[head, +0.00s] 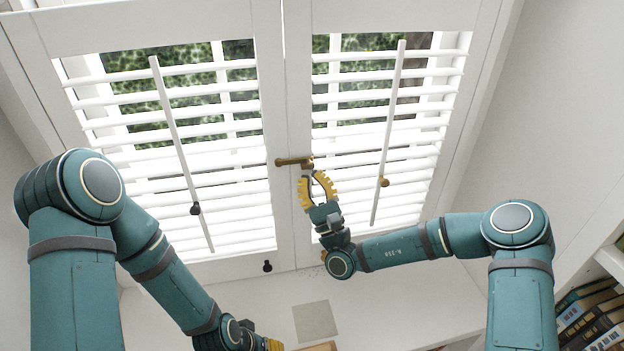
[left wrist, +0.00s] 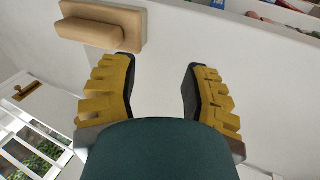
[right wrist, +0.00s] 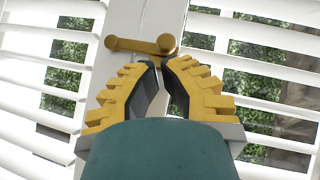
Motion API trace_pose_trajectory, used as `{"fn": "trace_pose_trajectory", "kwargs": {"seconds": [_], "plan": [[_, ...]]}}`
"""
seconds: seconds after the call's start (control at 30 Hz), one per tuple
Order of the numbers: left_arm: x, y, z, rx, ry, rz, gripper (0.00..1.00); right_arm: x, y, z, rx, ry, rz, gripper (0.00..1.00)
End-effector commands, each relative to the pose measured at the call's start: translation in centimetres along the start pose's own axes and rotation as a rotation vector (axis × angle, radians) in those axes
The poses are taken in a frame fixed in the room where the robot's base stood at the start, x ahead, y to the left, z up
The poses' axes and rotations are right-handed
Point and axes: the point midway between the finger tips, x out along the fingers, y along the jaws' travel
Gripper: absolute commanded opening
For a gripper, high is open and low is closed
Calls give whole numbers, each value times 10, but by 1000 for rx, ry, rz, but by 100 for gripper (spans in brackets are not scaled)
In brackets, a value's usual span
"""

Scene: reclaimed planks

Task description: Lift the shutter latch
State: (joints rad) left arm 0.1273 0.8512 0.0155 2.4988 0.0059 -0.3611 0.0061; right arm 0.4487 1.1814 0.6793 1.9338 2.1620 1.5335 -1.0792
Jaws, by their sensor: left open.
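The brass shutter latch (head: 294,161) lies about level across the meeting stiles of two white louvred shutters, its pivot at the right end. In the right wrist view the latch lever (right wrist: 136,45) extends left from its round pivot. My right gripper (head: 313,176) is just below the pivot end. In its wrist view the yellow fingertips (right wrist: 161,62) are close together under the pivot; whether they touch it or grip anything is unclear. My left gripper (left wrist: 160,66) is open and empty, low by the sill, partly cut off in the head view.
Tilt rods (head: 178,150) (head: 389,130) run down both shutters; a dark knob (head: 195,208) and a brass knob (head: 383,182) are on them. A black knob (head: 268,266) sits low on the frame. A wooden block (left wrist: 100,28) is near my left gripper. Books (head: 590,315) fill shelves at right.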

Motion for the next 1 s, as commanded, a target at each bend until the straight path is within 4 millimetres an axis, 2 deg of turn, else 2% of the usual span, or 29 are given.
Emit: {"fn": "trace_pose_trajectory", "kwargs": {"seconds": [1.0], "plan": [[-33, 12, -15, -10, 32, -3, 47, 10, -11, 10, -140, 0, 138, 0]]}}
